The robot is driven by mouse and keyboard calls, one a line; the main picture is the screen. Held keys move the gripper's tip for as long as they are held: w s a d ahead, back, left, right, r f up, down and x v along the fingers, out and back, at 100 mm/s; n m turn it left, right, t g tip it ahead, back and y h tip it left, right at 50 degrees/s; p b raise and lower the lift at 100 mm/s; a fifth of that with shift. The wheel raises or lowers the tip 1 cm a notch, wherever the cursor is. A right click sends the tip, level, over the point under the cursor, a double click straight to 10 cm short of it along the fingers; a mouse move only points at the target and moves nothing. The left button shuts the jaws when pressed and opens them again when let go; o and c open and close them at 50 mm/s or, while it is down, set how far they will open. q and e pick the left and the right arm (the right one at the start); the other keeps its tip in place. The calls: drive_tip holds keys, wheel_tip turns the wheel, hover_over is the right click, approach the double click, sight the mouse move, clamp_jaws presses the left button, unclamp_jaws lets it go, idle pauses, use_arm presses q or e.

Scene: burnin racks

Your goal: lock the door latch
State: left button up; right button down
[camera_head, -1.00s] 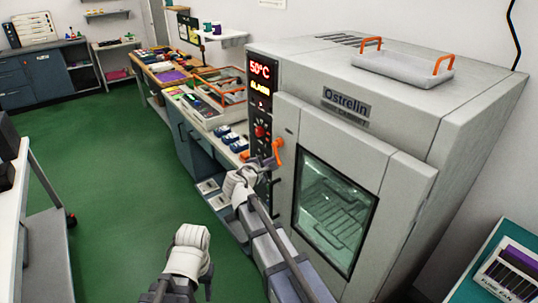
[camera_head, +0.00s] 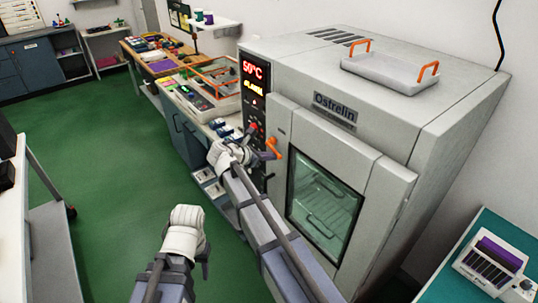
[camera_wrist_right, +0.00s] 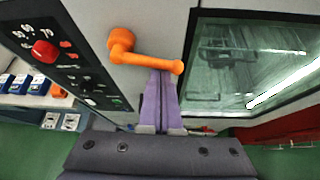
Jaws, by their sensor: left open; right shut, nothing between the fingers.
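The orange door latch (camera_head: 272,147) is on the front of the grey Ostrelin oven, between the control panel and the door window. In the right wrist view the latch lever (camera_wrist_right: 148,58) points right and slightly down from its round hub. My right gripper (camera_head: 266,156) is at the latch. Its purple fingers (camera_wrist_right: 161,88) are shut with nothing between them, their tips just below the lever; I cannot tell whether they touch it. The oven door (camera_head: 380,185) looks flush or nearly so. My left gripper (camera_head: 205,258) is open and empty, low over the floor, away from the oven.
The control panel (camera_head: 254,110) reads 50°C with a yellow line below. A grey tray with orange handles (camera_head: 388,70) lies on the oven. A cluttered bench (camera_head: 185,120) stands left of the oven, a teal table (camera_head: 445,290) at lower right. Green floor is clear at left.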

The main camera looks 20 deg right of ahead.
drive_tip(key=shift+r, duration=0.35)
drive_tip(key=shift+r+p, duration=0.1)
drive_tip(key=shift+p, duration=0.3)
idle(0.3)
wheel_tip(320, 180, down, 4)
drive_tip(key=b, duration=0.4)
drive_tip(key=p+v, duration=0.5)
drive_tip(key=v, duration=0.5)
drive_tip(key=shift+a, duration=0.45)
